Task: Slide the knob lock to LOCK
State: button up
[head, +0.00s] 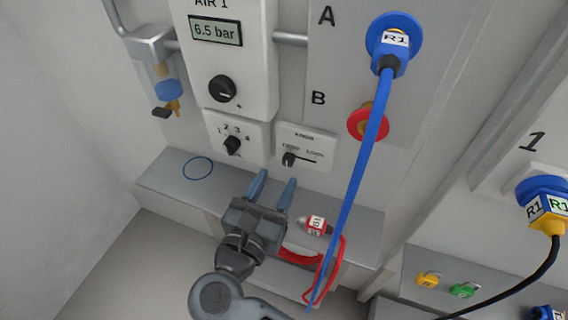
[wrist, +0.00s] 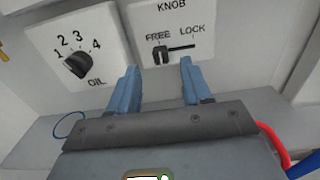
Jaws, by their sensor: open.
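The knob lock is a small white panel (head: 308,146) on the wall, with a black slider (head: 289,159) in a horizontal slot. In the wrist view the panel reads KNOB, FREE and LOCK, and the slider (wrist: 160,55) stands at the left end, under FREE. My gripper (head: 272,185) is open and empty, its two blue fingers pointing at the wall just below the panel. In the wrist view the slider shows between and beyond the fingertips (wrist: 159,65), apart from both.
Left of the panel is the OIL dial (wrist: 77,64), with the AIR 1 regulator knob (head: 222,89) above. A red-hosed coupling (head: 315,225) and a blue ring (head: 198,168) lie on the ledge below.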

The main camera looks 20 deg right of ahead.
aim_at(287, 162)
jog(key=shift+x, duration=2.5)
grip_shut()
